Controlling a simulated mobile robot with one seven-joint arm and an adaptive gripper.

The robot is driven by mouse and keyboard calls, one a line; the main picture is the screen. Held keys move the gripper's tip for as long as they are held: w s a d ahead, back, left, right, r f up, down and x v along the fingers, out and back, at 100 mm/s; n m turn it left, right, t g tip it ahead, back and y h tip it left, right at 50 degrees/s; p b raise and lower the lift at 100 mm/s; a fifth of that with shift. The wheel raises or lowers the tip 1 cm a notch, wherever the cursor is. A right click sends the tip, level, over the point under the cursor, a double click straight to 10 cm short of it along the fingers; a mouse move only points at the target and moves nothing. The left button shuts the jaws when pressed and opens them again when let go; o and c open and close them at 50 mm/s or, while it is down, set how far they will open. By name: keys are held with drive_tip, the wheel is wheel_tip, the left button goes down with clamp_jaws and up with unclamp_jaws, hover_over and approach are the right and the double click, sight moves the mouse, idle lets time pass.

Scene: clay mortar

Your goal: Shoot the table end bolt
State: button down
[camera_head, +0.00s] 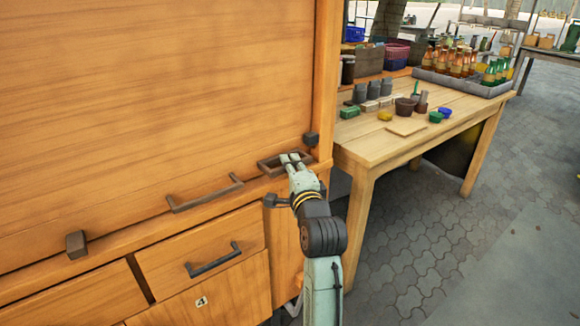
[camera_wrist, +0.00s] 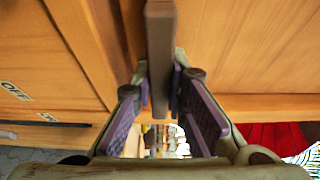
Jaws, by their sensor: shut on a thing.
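A wooden cabinet (camera_head: 150,100) fills the left of the head view. A dark brown, frame-shaped bolt handle (camera_head: 268,166) sits at the right end of its lower ledge, close to the corner post. My gripper (camera_head: 291,157) is at this handle, with its fingertips over the handle's right part. In the wrist view my gripper (camera_wrist: 160,105) has its two purple-padded fingers on either side of a brown bar (camera_wrist: 160,45) of the handle and is shut on it. The fingers hide part of the handle, and I cannot tell how far the bolt is slid.
A long dark handle (camera_head: 205,193) and a small block (camera_head: 76,244) are on the cabinet front to the left. A drawer with a handle (camera_head: 213,260) is below. A wooden table (camera_head: 450,108) with pots and bottles stands right. Paved floor (camera_head: 430,230) is clear.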

sight(308, 162)
drive_tip(key=w+d, duration=0.1)
drive_tip(key=d, duration=0.1)
drive_tip(key=w+d+p, duration=0.1)
drive_tip(key=d, duration=0.1)
drive_tip(key=shift+w, duration=0.4)
drive_tip(key=c, duration=1.6)
unclamp_jaws()
drive_tip(key=shift+o, duration=0.2)
drive_tip(key=shift+s, duration=0.1)
drive_tip(key=v, duration=1.1)
drive_tip(key=shift+s, duration=0.4)
